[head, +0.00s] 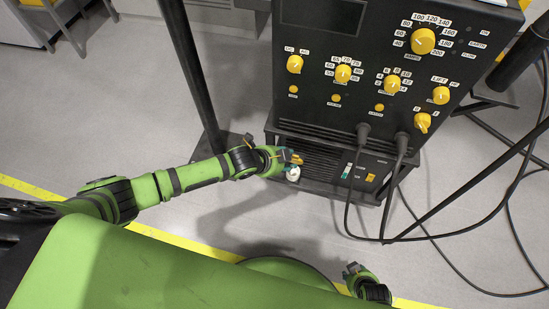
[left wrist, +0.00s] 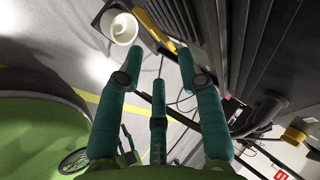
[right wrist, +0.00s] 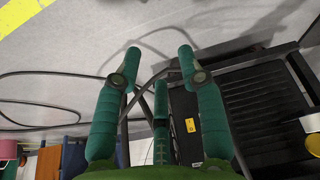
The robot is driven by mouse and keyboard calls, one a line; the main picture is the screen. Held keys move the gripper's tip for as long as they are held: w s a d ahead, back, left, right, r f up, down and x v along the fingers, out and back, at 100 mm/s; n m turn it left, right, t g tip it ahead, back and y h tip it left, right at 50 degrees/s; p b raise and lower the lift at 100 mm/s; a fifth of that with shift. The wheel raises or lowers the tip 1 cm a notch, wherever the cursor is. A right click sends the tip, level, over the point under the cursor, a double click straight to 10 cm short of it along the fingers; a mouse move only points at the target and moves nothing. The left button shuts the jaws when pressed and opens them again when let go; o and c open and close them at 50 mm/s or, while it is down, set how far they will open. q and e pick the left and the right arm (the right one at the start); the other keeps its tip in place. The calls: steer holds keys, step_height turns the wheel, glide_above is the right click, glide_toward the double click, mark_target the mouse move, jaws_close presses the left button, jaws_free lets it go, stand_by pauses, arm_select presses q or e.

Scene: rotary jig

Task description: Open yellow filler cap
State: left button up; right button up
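The yellow filler cap (left wrist: 155,30) shows in the left wrist view as a yellow piece beside a round white filler neck (left wrist: 122,28), whose hollow mouth is visible. In the head view the cap (head: 297,158) stands just above the white neck (head: 293,174), at the lower left front of the black machine. My left gripper (head: 286,156) is right beside the cap. In the left wrist view its fingers (left wrist: 160,54) are spread with nothing between them. Whether a finger touches the cap is unclear. My right gripper (right wrist: 159,52) is open and empty, low near my base.
The black machine (head: 330,130) carries yellow knobs, and two plugs with black cables (head: 383,215) hang from its front. A dark post (head: 195,80) stands left of it. A slanted bar (head: 480,180) crosses at the right. Floor left of the post is clear.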

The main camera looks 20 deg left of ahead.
arm_select(q)
steer(key=v, duration=0.7)
steer(key=shift+s+r, duration=0.15)
steer(key=shift+r, duration=0.1)
steer(key=shift+a, duration=0.1)
